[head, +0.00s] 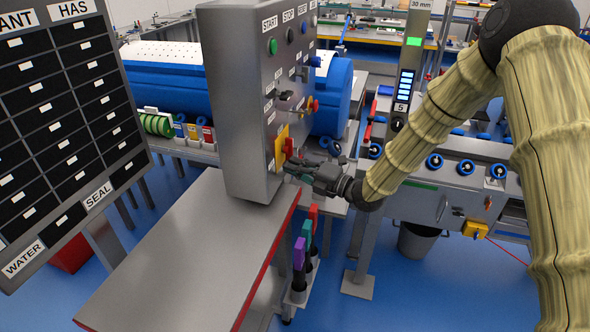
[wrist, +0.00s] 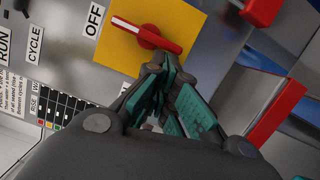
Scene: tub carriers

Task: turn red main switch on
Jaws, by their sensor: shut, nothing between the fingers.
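The red main switch (wrist: 148,36) is a rotary knob on a yellow plate (wrist: 118,48) on the grey control panel. In the wrist view its white-striped end points toward the OFF label (wrist: 94,20). In the head view the switch (head: 288,147) is small, on the yellow plate (head: 279,150) low on the panel's side. My gripper (wrist: 166,68) is shut and empty, its teal fingertips right by the unstriped end of the knob. I cannot tell whether they touch it. In the head view my gripper (head: 297,168) reaches in from the right, just below the switch.
The grey control cabinet (head: 230,110) stands over a grey table (head: 187,258) with a red edge. Other panel buttons sit above the switch, including a green START button (head: 272,46). A red part (wrist: 277,121) stands right of my gripper in the wrist view. Coloured-handled tools (head: 307,240) stand below.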

